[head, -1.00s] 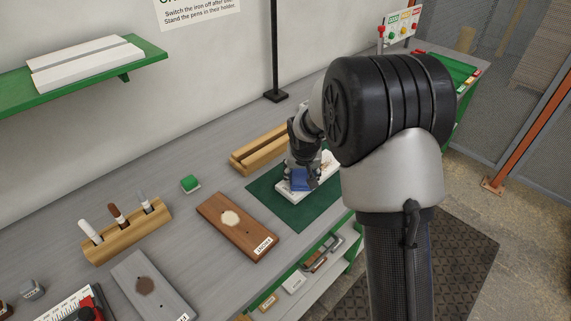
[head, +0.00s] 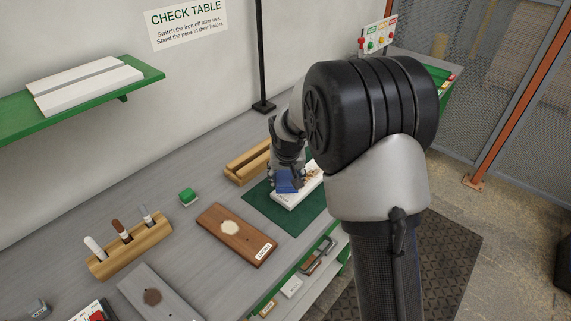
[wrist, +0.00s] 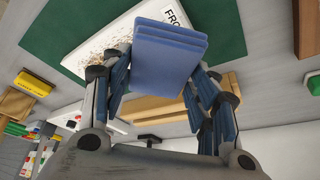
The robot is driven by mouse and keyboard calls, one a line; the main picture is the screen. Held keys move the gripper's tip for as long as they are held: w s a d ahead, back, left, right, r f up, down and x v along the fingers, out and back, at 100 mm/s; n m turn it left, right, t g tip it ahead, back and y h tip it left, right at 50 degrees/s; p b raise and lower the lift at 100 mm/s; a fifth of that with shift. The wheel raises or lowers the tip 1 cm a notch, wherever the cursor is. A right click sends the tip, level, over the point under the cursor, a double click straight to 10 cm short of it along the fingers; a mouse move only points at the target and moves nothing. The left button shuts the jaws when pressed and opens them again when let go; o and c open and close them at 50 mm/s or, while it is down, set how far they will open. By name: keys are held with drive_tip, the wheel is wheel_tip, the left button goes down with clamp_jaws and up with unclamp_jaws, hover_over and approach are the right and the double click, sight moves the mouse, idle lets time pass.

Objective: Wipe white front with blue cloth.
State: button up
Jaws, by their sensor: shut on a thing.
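My gripper (head: 287,179) is shut on the folded blue cloth (wrist: 168,58), which also shows in the head view (head: 288,184). The white front (head: 291,200) lies flat on the green mat (head: 262,203). In the wrist view the white front (wrist: 88,62) has brown speckled dirt (wrist: 112,38) on its face, and a label (wrist: 174,15) with partly hidden lettering. The cloth is over the white front, near its left end in the head view. I cannot tell whether they touch. The cloth and my arm hide part of the board.
A brown front (head: 236,235) and a grey front (head: 158,291) lie on the grey bench. A wooden pen holder (head: 131,247), a green-topped block (head: 188,196) and a slotted wooden rack (head: 246,163) stand nearby. White boards lie on the green wall shelf (head: 145,78).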

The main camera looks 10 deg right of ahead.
drive_tip(key=shift+r+p, duration=0.7)
drive_tip(key=shift+r, duration=0.6)
